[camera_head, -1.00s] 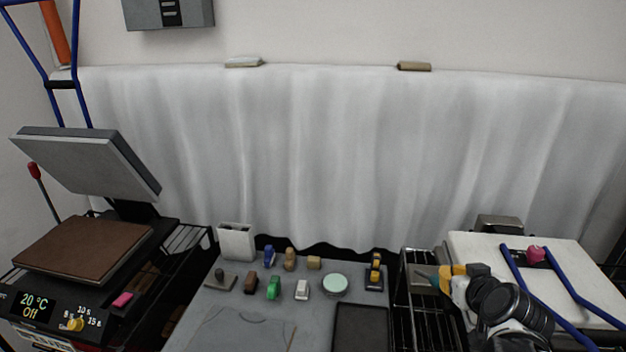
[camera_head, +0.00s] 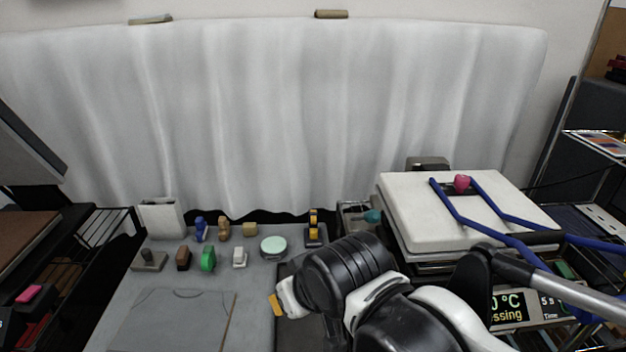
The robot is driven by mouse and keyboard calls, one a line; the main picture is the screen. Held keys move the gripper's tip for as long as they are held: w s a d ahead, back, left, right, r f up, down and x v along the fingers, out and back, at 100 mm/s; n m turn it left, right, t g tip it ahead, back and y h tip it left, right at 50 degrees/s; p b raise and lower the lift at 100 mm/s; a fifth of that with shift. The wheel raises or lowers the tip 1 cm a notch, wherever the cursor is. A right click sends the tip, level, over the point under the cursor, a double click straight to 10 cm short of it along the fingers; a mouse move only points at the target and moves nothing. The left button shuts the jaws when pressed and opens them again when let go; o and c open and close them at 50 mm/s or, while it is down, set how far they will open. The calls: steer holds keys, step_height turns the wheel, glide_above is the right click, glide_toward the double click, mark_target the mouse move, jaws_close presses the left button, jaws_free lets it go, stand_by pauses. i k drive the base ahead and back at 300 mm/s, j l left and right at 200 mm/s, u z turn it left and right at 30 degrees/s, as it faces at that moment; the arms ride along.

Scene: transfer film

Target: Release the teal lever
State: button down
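The teal lever shows as a small teal knob (camera_head: 372,216) at the left side of the right-hand press, just left of its white top plate (camera_head: 455,210). Any shaft below the knob is hidden. The press plate lies flat and closed, and a partly covered display (camera_head: 509,306) reads "...ssing". My gripper (camera_head: 275,304) shows only as a yellow-orange tip left of my arm's white wrist, above the dark tray area. It is well apart from the teal knob, nearer the camera and to the left. Its fingers are mostly hidden, so I cannot tell whether it is open.
Blue bars with a pink knob (camera_head: 462,183) sit over the press plate. Several small stamps and blocks, a round mint tin (camera_head: 273,247) and a yellow-black tool (camera_head: 313,228) stand on the grey table (camera_head: 255,310). An open press (camera_head: 28,150) is at the far left.

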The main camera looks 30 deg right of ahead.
mark_target(374, 216)
steer(key=k+l+u, duration=0.45)
steer(key=l, duration=0.2)
steer(key=k+l+u, duration=0.9)
steer(key=k, duration=0.15)
steer(key=k+l+z, duration=0.15)
steer(key=k+l, duration=0.5)
steer(key=k+l+z, duration=0.15)
steer(key=l+z, duration=0.5)
steer(key=k, duration=0.05)
